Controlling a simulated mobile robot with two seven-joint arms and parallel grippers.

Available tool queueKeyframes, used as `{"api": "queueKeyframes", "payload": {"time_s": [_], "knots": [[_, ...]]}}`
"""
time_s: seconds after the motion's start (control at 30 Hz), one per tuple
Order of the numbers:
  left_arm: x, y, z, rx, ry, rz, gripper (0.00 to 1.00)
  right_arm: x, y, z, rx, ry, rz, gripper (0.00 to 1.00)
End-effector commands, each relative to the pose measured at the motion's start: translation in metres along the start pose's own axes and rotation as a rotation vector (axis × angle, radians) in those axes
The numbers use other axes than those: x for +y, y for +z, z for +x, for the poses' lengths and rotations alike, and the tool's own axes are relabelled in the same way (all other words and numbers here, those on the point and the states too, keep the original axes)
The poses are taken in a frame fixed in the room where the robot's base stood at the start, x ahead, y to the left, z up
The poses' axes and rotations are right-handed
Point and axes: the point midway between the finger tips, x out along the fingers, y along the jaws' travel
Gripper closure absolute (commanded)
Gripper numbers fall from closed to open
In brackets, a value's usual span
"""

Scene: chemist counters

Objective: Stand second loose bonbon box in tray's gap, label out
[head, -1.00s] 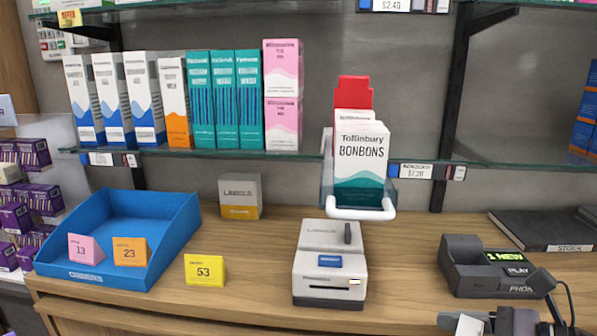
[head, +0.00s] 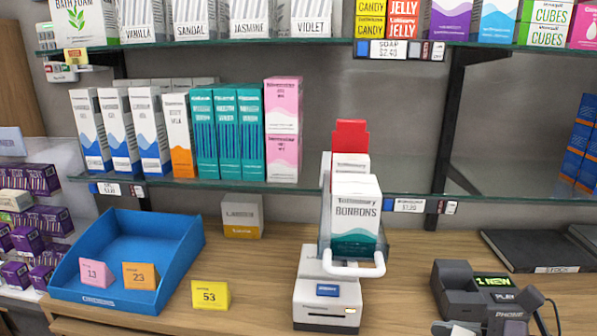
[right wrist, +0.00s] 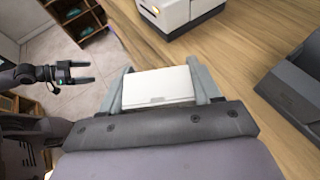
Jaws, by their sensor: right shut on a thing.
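The clear display tray (head: 353,266) with a white front rail and a red back card (head: 351,136) stands in the middle. A white and teal bonbon box (head: 356,217) stands upright at its front, label towards me. Another white box (head: 350,164) shows behind it, mostly hidden; the gap's extent is unclear. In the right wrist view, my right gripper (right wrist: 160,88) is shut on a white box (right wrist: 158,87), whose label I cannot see. My left gripper (right wrist: 75,73) is open and empty, well away over the floor.
A white label printer (head: 326,300) stands below and in front of the tray. A blue bin (head: 130,245) is at left, a phone (head: 470,290) at right. A glass shelf (head: 230,183) with cartons runs behind. Wooden counter between printer and phone is clear.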

Motion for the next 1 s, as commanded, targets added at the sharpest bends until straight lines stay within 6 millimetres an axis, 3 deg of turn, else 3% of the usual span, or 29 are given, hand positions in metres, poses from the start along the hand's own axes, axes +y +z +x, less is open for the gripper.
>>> {"api": "queueKeyframes", "payload": {"time_s": [0.4,0.7,1.0], "knots": [[0.002,0.000,0.000,0.000,0.003,-0.001,0.08,0.005,-0.003,0.009,0.015,-0.196,0.079,0.67],[0.002,-0.001,-0.001,0.000,0.004,-0.001,0.08,0.001,0.000,0.002,0.003,-0.382,0.158,0.67],[0.002,-0.001,-0.001,0.000,0.004,-0.001,0.08,-0.001,0.000,-0.001,0.000,-0.419,0.174,0.67]]}}
